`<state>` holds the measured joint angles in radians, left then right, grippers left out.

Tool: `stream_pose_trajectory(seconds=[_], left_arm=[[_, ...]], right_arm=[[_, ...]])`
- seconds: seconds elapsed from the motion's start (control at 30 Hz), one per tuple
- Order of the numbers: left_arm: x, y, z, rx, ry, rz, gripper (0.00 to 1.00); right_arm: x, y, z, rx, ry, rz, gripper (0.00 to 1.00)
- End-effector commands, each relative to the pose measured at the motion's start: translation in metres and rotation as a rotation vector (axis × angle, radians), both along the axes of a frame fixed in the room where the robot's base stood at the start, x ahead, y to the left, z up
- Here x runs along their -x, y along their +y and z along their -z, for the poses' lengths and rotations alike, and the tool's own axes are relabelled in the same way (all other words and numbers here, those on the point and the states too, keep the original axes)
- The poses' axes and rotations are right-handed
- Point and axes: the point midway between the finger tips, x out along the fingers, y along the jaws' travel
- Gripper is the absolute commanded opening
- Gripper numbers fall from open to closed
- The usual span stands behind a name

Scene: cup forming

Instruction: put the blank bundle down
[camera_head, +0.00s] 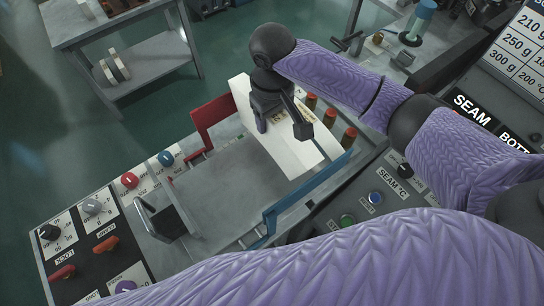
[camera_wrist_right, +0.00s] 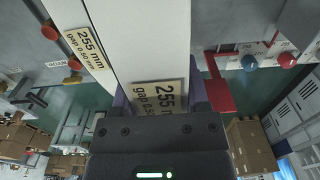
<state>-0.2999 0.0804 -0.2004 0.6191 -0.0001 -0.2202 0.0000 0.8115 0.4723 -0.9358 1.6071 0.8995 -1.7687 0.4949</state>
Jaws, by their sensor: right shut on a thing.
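The blank bundle (camera_head: 295,150) is a white, slightly curved stack at the far right end of a grey feed bed (camera_head: 215,190). My right gripper (camera_head: 262,123) is shut on its upper part. In the right wrist view the bundle (camera_wrist_right: 120,35) runs away from between the purple fingers of the gripper (camera_wrist_right: 160,97). A red guide (camera_head: 210,118) stands to the bundle's left and a blue guide (camera_head: 300,195) to its lower right. I cannot tell whether its underside touches the bed. My left gripper is not in view.
A control panel with red, blue and grey knobs (camera_head: 93,207) lies at the left. A black block with a metal bar (camera_head: 165,218) stands at the bed's near left corner. Several red-brown cylinders (camera_head: 330,117) stand behind the bundle. A grey side table (camera_head: 120,30) is at the upper left.

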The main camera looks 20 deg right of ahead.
Motion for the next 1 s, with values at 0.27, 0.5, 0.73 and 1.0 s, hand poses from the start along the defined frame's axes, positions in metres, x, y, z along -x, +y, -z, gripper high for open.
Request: stream_pose_trajectory(seconds=[0.27, 0.5, 0.73, 1.0], left_arm=[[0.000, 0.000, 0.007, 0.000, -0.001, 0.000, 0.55], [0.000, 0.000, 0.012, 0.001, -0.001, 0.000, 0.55], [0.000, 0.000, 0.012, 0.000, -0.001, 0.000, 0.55], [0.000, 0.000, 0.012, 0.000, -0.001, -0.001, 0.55]], right_arm=[[0.000, 0.000, 0.050, 0.002, 0.002, 0.000, 0.00], [0.000, 0.000, 0.080, 0.001, -0.001, 0.000, 0.00], [0.000, 0.000, 0.080, 0.001, -0.001, 0.000, 0.00], [0.000, 0.000, 0.083, 0.001, 0.000, 0.000, 0.94]])
